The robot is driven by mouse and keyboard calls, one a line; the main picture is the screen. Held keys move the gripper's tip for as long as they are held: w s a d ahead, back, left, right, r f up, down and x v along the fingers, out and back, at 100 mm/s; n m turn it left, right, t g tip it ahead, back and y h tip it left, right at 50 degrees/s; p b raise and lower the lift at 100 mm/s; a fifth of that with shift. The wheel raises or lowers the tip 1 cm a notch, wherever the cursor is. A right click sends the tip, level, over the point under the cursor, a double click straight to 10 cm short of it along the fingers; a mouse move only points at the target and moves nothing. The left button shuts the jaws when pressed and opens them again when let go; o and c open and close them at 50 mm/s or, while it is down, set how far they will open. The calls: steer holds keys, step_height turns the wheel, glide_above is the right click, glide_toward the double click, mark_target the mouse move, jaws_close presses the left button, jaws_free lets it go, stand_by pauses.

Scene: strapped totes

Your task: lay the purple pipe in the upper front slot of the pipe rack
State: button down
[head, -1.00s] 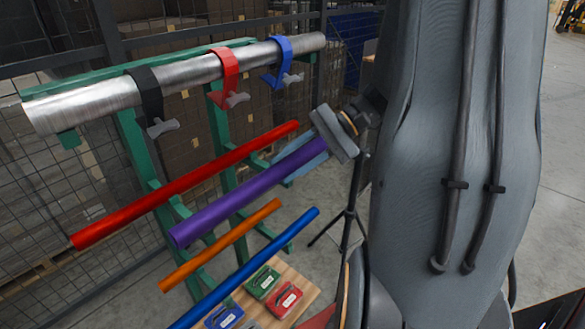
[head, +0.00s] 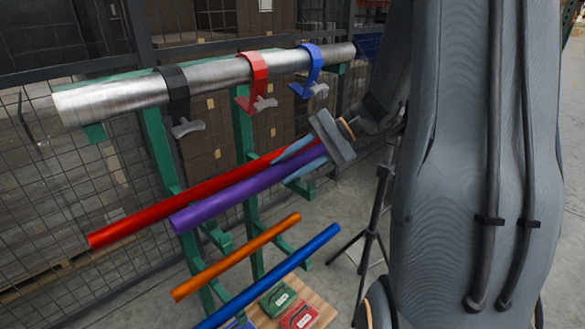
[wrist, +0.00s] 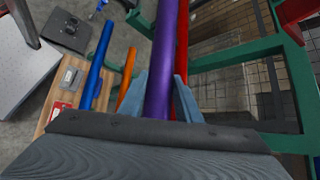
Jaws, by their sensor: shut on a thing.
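The purple pipe (head: 225,199) is in my gripper (head: 285,170), which is shut around it near its right end. In the wrist view the purple pipe (wrist: 163,60) runs away between the two grey-blue fingers (wrist: 160,97). The green pipe rack (head: 158,145) stands behind it. In the head view the purple pipe is just in front of the red pipe (head: 150,211), roughly parallel and close to it. I cannot tell whether the purple pipe touches the rack's upper front arms, as the pipes and gripper hide them.
A silver pipe (head: 125,98) with black, red and blue straps lies on top of the rack. An orange pipe (head: 235,258) and a blue pipe (head: 285,272) are lower down. Small green and red cases sit on a wooden board below. A black tripod (head: 378,205) stands right of the rack.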

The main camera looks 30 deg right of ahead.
steer(key=shift+f+b, duration=1.45)
steer(key=shift+f, duration=1.5)
steer(key=c, duration=1.2)
jaws_free()
steer(key=shift+d, duration=0.15)
